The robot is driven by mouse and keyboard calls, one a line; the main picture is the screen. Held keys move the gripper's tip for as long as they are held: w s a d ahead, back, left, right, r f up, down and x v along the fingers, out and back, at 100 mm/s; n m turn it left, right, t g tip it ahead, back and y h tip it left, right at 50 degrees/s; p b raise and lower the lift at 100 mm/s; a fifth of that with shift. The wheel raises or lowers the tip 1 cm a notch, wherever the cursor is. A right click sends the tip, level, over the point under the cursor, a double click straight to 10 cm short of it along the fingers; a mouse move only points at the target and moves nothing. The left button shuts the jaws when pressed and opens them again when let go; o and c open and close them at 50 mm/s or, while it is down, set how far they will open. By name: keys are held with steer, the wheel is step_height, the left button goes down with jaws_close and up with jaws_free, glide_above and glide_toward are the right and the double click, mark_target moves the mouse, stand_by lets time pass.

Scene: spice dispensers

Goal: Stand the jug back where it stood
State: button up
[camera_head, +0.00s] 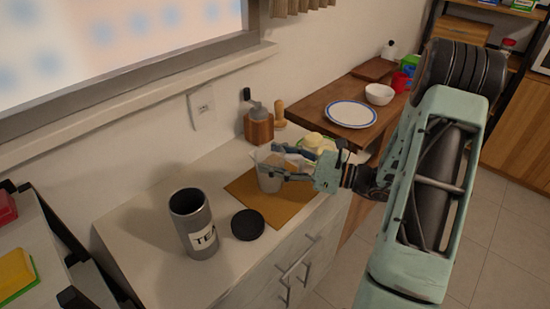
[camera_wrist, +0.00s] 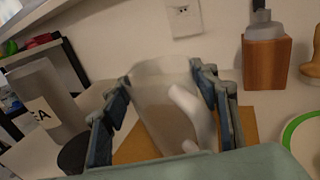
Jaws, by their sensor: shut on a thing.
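The jug (camera_head: 269,182) is a pale, translucent vessel over the tan board (camera_head: 246,202) on the white counter. My gripper (camera_head: 272,162) is shut on the jug, with one finger on each side of it. In the wrist view the jug (camera_wrist: 158,100) is between the fingers (camera_wrist: 163,76), its white handle facing the camera. It looks slightly tilted in that view. Its base is partly hidden, and I cannot tell whether it touches the board.
A grey tea canister (camera_head: 199,238) stands open at the left, its black lid (camera_head: 248,225) beside it. A wooden block with a grey top (camera_head: 259,126) stands by the wall. A white plate (camera_head: 351,114) and bowl (camera_head: 379,94) are on the wooden table beyond.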

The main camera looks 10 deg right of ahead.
steer(key=o, duration=1.6)
steer(key=v, duration=1.2)
steer(key=shift+r, duration=0.1)
